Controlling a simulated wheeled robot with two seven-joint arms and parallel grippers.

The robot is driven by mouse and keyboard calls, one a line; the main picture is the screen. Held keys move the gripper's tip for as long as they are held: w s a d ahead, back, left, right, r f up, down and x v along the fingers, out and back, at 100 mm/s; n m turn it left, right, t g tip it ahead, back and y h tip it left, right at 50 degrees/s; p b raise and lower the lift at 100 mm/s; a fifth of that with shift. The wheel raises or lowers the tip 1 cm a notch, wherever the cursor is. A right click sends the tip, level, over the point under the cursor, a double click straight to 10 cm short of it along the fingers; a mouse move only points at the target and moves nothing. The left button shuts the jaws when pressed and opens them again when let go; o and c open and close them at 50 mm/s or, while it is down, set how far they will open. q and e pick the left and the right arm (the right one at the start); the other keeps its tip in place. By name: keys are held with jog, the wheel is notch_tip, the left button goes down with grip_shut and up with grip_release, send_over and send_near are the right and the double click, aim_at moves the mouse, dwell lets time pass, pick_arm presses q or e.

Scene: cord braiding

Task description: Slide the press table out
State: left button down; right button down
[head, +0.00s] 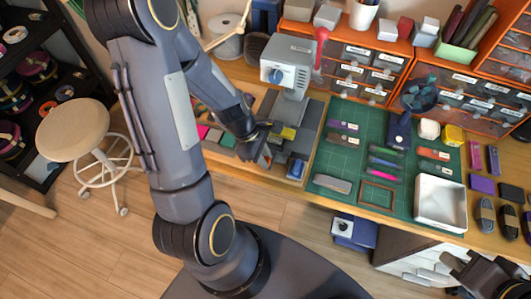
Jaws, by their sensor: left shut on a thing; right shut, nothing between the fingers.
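The press (290,62) is a light grey machine with a blue dial and a red-knobbed lever, standing on the bench in the middle of the head view. Its grey base (311,116) reaches toward the front edge. The press table lies low at this base, largely covered by my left gripper, with a yellow-olive block (287,133) beside the fingers. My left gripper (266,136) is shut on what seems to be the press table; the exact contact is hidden. My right gripper (484,272) is shut and empty at the bottom right corner, away from the press.
A green cutting mat (342,158) with tools and a white tray (440,201) lies right of the press. Orange drawer units (357,52) stand behind. A small blue piece (296,169) sits at the base's front. A round stool (72,130) stands on the floor at left.

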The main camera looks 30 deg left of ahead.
pick_arm(q)
jog(key=shift+s+d, duration=0.1)
jog(key=c, duration=1.3)
grip_release()
jog(key=shift+p+v, duration=0.8)
jog(key=shift+v, duration=3.1)
